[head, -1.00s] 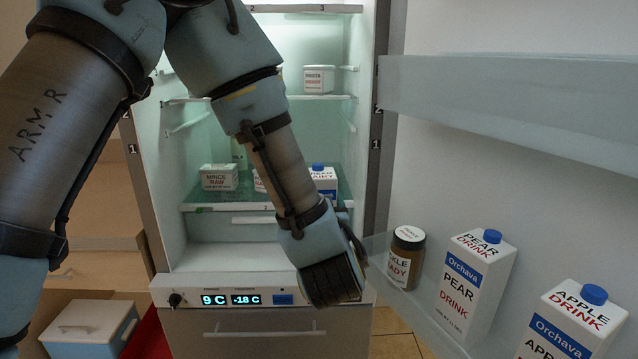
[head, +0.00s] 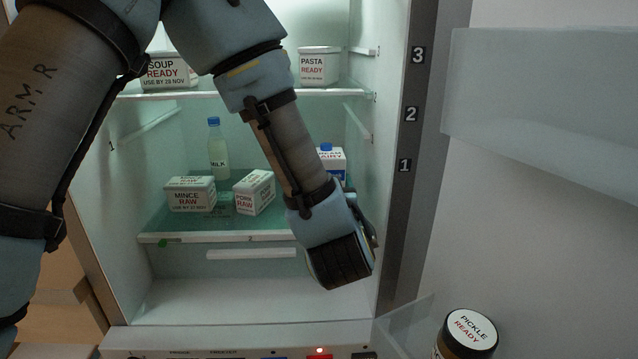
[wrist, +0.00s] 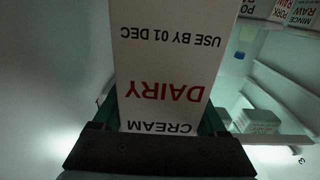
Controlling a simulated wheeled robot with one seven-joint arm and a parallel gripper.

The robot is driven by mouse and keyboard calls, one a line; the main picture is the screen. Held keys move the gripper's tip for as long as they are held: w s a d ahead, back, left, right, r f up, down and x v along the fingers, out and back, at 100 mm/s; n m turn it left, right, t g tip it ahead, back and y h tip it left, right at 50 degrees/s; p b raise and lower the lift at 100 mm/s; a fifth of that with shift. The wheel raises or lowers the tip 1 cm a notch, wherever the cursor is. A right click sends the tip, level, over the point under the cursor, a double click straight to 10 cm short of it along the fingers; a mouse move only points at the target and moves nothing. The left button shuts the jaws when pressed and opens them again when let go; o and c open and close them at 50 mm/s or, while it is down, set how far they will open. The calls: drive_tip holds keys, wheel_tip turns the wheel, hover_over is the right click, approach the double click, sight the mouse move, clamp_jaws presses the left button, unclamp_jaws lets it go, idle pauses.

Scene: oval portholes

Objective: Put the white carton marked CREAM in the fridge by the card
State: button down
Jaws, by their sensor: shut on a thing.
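In the head view my arm's end hides the fingers. The fridge (head: 230,300) stands open. No card is readable in these frames.
On the middle shelf (head: 215,238) are MINCE RAW (head: 190,195) and PORK RAW (head: 254,193) boxes and a milk bottle (head: 218,150). SOUP (head: 168,72) and PASTA (head: 319,68) boxes sit above. A pickle jar (head: 468,332) is by the open door (head: 560,220). The lowest space looks empty.

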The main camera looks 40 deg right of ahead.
drive_tip(key=f+p+x, duration=0.3)
drive_tip(key=p+x, duration=0.5)
drive_tip(key=x, duration=0.9)
drive_tip(key=shift+f, duration=0.2)
drive_tip(key=shift+d, duration=0.1)
drive_tip(key=shift+f, duration=0.15)
unclamp_jaws()
